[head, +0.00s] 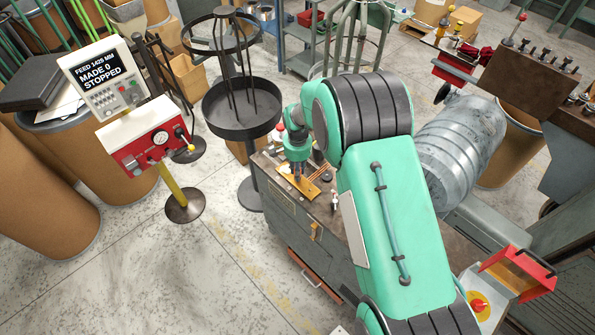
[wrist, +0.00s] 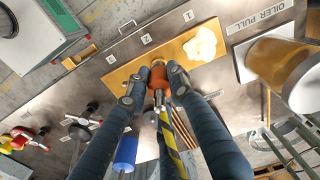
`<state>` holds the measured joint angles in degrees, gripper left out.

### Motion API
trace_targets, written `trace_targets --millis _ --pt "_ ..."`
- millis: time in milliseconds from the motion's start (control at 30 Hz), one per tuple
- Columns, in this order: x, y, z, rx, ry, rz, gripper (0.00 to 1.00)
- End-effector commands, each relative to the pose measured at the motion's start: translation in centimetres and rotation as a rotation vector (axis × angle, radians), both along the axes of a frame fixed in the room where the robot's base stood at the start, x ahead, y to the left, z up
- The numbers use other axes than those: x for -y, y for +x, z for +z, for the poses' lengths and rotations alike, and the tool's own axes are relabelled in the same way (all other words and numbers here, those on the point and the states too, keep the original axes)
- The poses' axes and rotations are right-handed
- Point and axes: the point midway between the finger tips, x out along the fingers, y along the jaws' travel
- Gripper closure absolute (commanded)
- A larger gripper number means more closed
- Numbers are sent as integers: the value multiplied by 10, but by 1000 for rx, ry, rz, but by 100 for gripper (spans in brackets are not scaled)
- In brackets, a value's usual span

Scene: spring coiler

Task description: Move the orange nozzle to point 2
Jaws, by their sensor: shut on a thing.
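In the wrist view, the orange nozzle (wrist: 157,79) is between the two fingertips of my gripper (wrist: 156,86), which is shut on it. It is over a flat tan board (wrist: 125,84); I cannot tell whether it touches it. A row of small number tags lies along the board's far side. The middle tag, which looks like 2 (wrist: 146,39), is above the nozzle in the picture. Another tag (wrist: 188,16) is to its right and one (wrist: 110,60) to its left. In the head view, my gripper (head: 298,172) points down at the board (head: 305,186) on the bench.
A white lump (wrist: 201,44) lies on the board's right part. An amber cylinder (wrist: 278,70) stands farther right near an OILER PULL sign (wrist: 262,17). A yellow-black striped rod (wrist: 170,135) and a blue cylinder (wrist: 126,152) are near the fingers. A round black tray stand (head: 241,112) is beside the bench.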

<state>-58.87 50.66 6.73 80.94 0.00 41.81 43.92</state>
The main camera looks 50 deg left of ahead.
Motion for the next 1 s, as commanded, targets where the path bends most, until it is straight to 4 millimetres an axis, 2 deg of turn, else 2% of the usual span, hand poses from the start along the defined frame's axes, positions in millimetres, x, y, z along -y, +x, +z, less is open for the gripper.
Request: trace_targets --millis 467,500,600,1000 --pt "0 0 -4 1 1 0 100" --pt "0 0 -4 1 1 0 76" --pt "0 0 -4 1 1 0 56" --pt "0 0 -2 0 0 0 56"
